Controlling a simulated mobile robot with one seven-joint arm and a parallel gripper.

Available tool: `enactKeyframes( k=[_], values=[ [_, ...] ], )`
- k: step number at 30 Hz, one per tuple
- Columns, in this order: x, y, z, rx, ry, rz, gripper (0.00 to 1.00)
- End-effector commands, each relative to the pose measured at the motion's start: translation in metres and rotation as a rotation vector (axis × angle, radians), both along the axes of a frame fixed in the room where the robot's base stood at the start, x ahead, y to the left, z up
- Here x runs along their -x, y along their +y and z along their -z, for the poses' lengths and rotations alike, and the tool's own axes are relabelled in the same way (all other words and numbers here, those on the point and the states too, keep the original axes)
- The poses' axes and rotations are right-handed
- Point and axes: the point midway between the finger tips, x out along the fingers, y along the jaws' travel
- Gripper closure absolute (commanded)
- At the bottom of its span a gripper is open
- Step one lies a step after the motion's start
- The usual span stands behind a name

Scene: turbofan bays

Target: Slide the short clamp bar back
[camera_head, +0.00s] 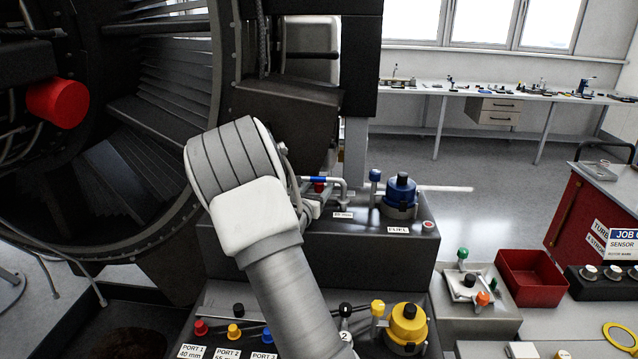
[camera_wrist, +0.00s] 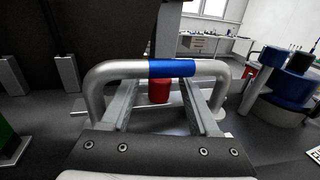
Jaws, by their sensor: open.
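A bent metal bar with a blue band (camera_wrist: 172,68), apparently the short clamp bar, crosses the wrist view. Its two legs come down outside my fingers. It also shows in the head view (camera_head: 338,181), beyond my wrist on the dark bay block. My gripper (camera_wrist: 158,88) is open, its two fingers pointing toward the bar with nothing held between them. The fingertips are close to the bar's cross piece; I cannot tell whether they touch. A red cylinder (camera_wrist: 159,92) stands beyond, seen between the fingers. My arm hides much of this area in the head view.
A blue capped unit (camera_head: 401,190) stands right of the bar. A yellow capped unit (camera_head: 407,322) and colored port knobs (camera_head: 234,331) are on the nearer block. The large engine casing (camera_head: 228,60) rises at the left. A red bin (camera_head: 530,279) is at the right.

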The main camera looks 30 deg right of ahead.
Motion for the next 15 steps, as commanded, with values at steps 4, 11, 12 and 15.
enactKeyframes(
  k=[4,11,12,15],
  values=[
    [-0.0023,-0.0031,0.0001,0.0,0.0,0.0,0.39],
    [-0.0024,-0.0029,0.0003,0.0,0.0,-0.001,0.44],
    [-0.0024,-0.0029,0.0003,0.0,0.0,-0.001,0.51],
    [-0.0023,-0.0028,0.0003,0.0,0.0,-0.001,0.69]
  ],
)
